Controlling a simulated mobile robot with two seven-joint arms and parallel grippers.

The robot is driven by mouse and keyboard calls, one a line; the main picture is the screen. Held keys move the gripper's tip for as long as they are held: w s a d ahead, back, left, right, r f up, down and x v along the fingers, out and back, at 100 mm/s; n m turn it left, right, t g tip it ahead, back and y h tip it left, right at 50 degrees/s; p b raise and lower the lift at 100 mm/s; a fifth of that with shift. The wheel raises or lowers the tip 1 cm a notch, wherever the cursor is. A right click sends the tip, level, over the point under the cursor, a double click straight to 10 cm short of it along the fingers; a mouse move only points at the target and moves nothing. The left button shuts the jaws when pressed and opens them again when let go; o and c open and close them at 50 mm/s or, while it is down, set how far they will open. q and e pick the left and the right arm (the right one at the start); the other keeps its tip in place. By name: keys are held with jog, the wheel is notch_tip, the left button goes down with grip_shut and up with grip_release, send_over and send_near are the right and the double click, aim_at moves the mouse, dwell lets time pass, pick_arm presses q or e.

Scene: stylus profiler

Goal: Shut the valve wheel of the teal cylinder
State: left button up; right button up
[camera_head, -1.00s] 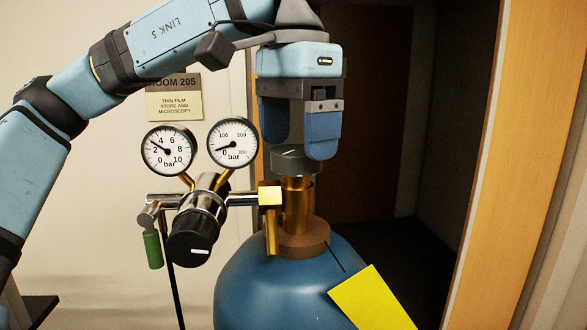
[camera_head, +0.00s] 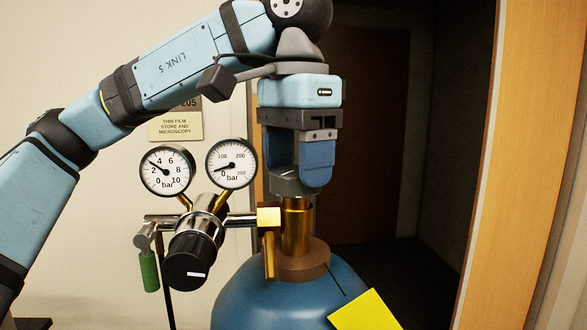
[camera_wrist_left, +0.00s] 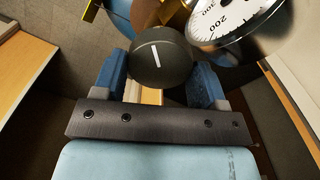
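The teal cylinder (camera_head: 262,300) stands upright in the lower middle of the head view, with a brass valve stem (camera_head: 297,228) on top. Its valve wheel (camera_head: 284,185) caps the stem and is partly hidden by a finger. My left gripper (camera_head: 301,178) points down from above, with its two blue fingers around the wheel. In the left wrist view, the dark round wheel (camera_wrist_left: 161,63), with a white line on its top, sits between the fingers, which appear to touch both sides. The left gripper looks shut on it. My right gripper is out of view.
A regulator with a black knob (camera_head: 190,265), a low-pressure gauge (camera_head: 167,171) and a high-pressure gauge (camera_head: 231,163) sits left of the stem, close to my gripper. A yellow label (camera_head: 364,312) is on the cylinder. A wooden door frame (camera_head: 505,170) stands at right.

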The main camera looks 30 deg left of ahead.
pick_arm(q)
jog(key=m, duration=0.8)
jog(key=shift+r, duration=0.1)
jog(key=o, duration=1.2)
